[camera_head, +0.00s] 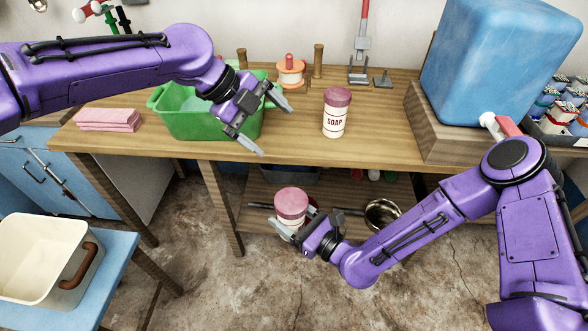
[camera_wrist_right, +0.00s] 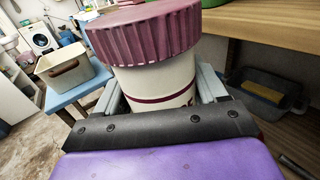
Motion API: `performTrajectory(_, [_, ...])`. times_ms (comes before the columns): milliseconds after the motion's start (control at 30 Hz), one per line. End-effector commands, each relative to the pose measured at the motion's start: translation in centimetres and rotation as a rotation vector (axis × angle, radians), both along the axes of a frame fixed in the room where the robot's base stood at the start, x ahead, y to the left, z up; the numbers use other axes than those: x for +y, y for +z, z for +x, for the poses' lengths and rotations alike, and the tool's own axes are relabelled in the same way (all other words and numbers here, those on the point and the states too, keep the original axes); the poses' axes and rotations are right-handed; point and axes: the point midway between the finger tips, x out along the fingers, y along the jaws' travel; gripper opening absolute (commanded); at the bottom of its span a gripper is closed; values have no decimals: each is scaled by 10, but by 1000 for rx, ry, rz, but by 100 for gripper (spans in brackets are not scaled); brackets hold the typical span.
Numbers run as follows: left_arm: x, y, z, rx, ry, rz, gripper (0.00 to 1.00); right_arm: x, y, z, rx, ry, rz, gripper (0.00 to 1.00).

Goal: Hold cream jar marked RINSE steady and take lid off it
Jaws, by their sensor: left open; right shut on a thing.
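A cream jar (camera_head: 290,222) with a ribbed mauve lid (camera_head: 290,203) is held upright by my right gripper (camera_head: 296,229), in front of the table's front edge. In the right wrist view the jar's body (camera_wrist_right: 158,84) sits between the fingers, and the lid (camera_wrist_right: 145,30) is on it. A dark red band and part of some lettering show, but I cannot read the word. My left gripper (camera_head: 277,132) is open and empty, above the table front by the green tub, up and left of the jar and apart from it.
A second cream jar marked SOAP (camera_head: 334,116), also lidded, stands on the wooden table (camera_head: 385,145). A green tub (camera_head: 180,120) and pink cloths (camera_head: 108,119) are at left, a blue water container (camera_head: 490,60) at right.

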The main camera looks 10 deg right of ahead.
Motion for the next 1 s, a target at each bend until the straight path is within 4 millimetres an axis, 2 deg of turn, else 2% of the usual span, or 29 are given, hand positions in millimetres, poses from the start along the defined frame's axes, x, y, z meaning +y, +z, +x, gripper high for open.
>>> performTrajectory(33, [0, 27, 1, -60, -51, -9, 100, 0, 0, 0, -1, 0, 1, 0])
performTrajectory(100, [1, 60, -1, -141, -127, -12, 100, 0, 0, 0, -1, 0, 1, 0])
performTrajectory(267, [8, 130, -11, -328, -289, 3, 100, 0, 0, 0, -1, 0, 1, 0])
performTrajectory(300, [6, 145, -18, -400, -376, 41, 100, 0, 0, 0, -1, 0, 1, 0])
performTrajectory(333, [-5, 126, -26, -423, -480, 113, 100, 0, 0, 0, -1, 0, 1, 0])
performTrajectory(500, [-32, 47, -48, -431, -767, 313, 100, 0, 0, 0, -1, 0, 1, 0])
performTrajectory(600, [-40, 3, -63, -425, -948, 420, 100, 0, 0, 0, -1, 0, 1, 0])
performTrajectory(700, [-42, -29, -75, -414, -1092, 499, 100, 0, 0, 0, -1, 0, 1, 0])
performTrajectory(833, [-42, -51, -83, -403, -1198, 548, 100, 0, 1, 0, -1, 0, 1, 0])
performTrajectory(1000, [-41, -73, -85, -398, -1218, 557, 100, 0, 0, 0, -1, 0, 1, 0])
